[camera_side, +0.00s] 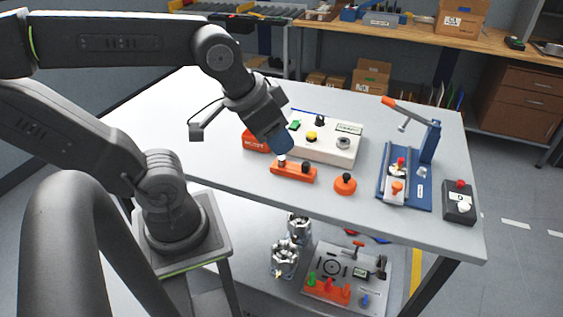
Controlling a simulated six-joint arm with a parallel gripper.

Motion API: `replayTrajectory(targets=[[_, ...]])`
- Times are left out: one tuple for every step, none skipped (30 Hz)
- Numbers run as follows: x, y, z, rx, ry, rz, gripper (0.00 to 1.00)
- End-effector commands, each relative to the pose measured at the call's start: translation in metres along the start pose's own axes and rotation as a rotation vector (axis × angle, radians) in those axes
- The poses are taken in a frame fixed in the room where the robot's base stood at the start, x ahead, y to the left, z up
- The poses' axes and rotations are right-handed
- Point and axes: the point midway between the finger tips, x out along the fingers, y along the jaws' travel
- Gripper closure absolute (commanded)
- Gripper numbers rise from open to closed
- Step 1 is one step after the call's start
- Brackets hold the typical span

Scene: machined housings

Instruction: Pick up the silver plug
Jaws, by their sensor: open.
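A small pale, silver-looking plug (282,160) stands at the left end of an orange holder (293,174) on the grey table. A dark plug (305,168) stands at the holder's right end. My gripper (280,150) points down just above the pale plug, its dark blue end close over it. The jaws are open; the fingertips are small here, and I cannot tell whether they touch the plug or surround it.
An orange round part (345,184) sits right of the holder. Further right are a blue fixture with a lever (418,182) and a dark button box (459,203). The table's left side is clear.

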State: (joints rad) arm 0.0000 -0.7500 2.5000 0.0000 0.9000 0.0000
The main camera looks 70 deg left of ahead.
Motion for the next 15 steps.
replayTrajectory(targets=[[0.000, 0.000, 0.000, 0.000, 0.000, 0.000, 0.56], [0.000, 0.000, 0.000, 0.000, 0.000, 0.000, 0.53], [0.000, 0.000, 0.000, 0.000, 0.000, 0.000, 0.49], [0.000, 0.000, 0.000, 0.000, 0.000, 0.000, 0.48], [0.000, 0.000, 0.000, 0.000, 0.000, 0.000, 0.48], [0.000, 0.000, 0.000, 0.000, 0.000, 0.000, 0.48], [0.000, 0.000, 0.000, 0.000, 0.000, 0.000, 0.48], [0.000, 0.000, 0.000, 0.000, 0.000, 0.000, 0.48], [0.000, 0.000, 0.000, 0.000, 0.000, 0.000, 0.48], [0.000, 0.000, 0.000, -0.004, -0.001, -0.001, 0.48], [0.001, -0.001, -0.001, -0.015, -0.003, -0.002, 0.48], [0.002, -0.003, -0.003, -0.041, -0.009, -0.006, 0.48], [0.003, -0.004, -0.004, -0.073, -0.017, -0.010, 0.48], [0.005, -0.007, -0.007, -0.115, -0.027, -0.016, 0.48], [0.009, -0.011, -0.011, -0.191, -0.044, -0.027, 0.48]])
